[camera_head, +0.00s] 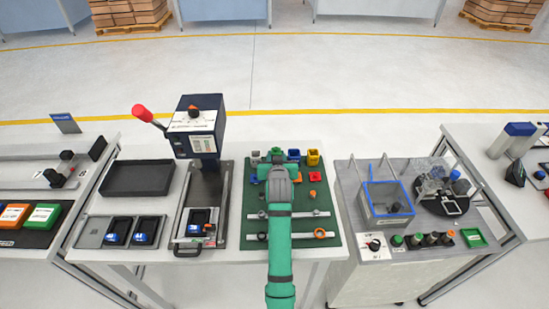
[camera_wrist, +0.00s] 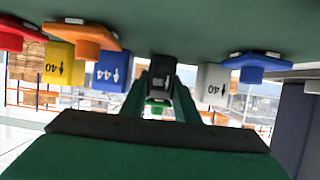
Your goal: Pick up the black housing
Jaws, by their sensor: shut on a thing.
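In the wrist view, which is upside down, the two green fingers of my gripper (camera_wrist: 160,95) are shut on the black housing (camera_wrist: 160,73). The housing is a small dark block between the fingertips. It is at or very near the green mat (camera_wrist: 210,22); I cannot tell if there is a gap. In the head view, my gripper (camera_head: 277,165) is over the far part of the green mat (camera_head: 262,228) and mostly hides what it holds.
Close around the housing on the mat are a blue block (camera_wrist: 112,72), a yellow block (camera_wrist: 62,68), a grey block (camera_wrist: 213,84), and red, orange and blue pieces. A press with a red-knobbed lever (camera_head: 197,130) stands to the left. Rails cross the near mat.

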